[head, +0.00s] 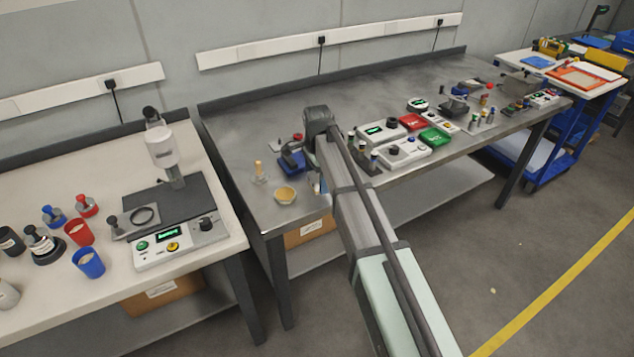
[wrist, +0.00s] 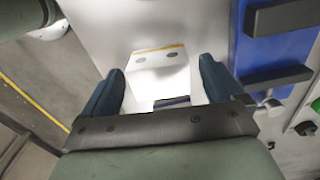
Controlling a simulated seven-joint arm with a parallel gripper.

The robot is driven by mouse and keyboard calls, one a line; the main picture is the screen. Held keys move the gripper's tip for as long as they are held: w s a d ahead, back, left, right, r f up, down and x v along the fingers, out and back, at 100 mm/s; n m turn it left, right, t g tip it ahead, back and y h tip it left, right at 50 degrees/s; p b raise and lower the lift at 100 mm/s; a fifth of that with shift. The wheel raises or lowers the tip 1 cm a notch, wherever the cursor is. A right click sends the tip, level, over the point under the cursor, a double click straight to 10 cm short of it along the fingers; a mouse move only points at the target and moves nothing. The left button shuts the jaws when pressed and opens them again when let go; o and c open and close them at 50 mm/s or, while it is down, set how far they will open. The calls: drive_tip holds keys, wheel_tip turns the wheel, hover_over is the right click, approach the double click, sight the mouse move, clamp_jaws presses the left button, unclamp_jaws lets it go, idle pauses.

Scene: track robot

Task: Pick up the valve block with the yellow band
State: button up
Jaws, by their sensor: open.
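In the wrist view a pale block with two dark round holes and a yellow strip along its far edge, the valve block (wrist: 158,72), lies between the fingers of my gripper (wrist: 162,68). The gripper is open, with one dark blue finger on each side of the block. Gaps show between the block and both fingers at their tips. The block's near part is partly hidden by the gripper body.
A blue holder with dark bars (wrist: 275,45) stands close to the right finger. In the head view a yellowish bowl (head: 285,194) sits near the metal bench's (head: 238,134) front left corner. White control boxes (head: 403,152) and red and green trays (head: 434,137) stand to the right.

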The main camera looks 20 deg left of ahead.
drive_tip(key=c, duration=1.3)
drive_tip(key=shift+r, duration=0.15)
